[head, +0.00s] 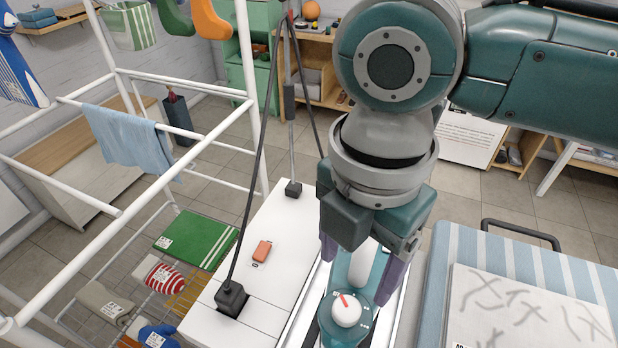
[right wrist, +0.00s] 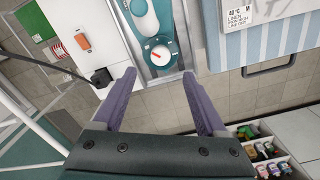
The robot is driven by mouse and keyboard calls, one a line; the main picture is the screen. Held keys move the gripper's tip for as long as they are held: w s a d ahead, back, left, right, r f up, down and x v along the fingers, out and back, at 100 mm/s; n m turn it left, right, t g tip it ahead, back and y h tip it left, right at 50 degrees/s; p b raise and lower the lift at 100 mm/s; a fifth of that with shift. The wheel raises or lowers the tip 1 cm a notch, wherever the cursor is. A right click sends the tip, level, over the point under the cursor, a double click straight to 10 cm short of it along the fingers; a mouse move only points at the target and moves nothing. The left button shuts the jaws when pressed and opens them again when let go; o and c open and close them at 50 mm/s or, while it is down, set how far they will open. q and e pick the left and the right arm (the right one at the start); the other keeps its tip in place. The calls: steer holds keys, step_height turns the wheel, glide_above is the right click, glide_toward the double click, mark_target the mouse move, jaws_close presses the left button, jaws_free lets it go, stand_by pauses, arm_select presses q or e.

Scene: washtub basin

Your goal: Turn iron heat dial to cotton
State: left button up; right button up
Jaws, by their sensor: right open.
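The teal iron (head: 374,290) lies in a pale tray at the bottom centre of the head view. Its white round heat dial (head: 347,312) carries a red pointer mark toward the upper left; small marks around the dial are too small to read. In the right wrist view the dial (right wrist: 159,53) is just beyond the fingertips, its red mark toward the left. My right gripper (head: 360,272) is open, with purple fingers over the iron, one to each side. It is empty in the right wrist view (right wrist: 159,77); nothing shows between the fingers. My left gripper is out of view.
An orange switch (head: 262,251) and a black cable block (head: 231,297) sit on the white surface left of the iron. A striped blue board with a labelled cloth (head: 530,310) lies to the right. A white drying rack (head: 190,150) stands left.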

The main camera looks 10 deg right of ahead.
mark_target(348, 308)
step_height(348, 308, down, 9)
steer(key=shift+s+r+b, duration=0.15)
steer(key=shift+b, duration=0.45)
jaws_close()
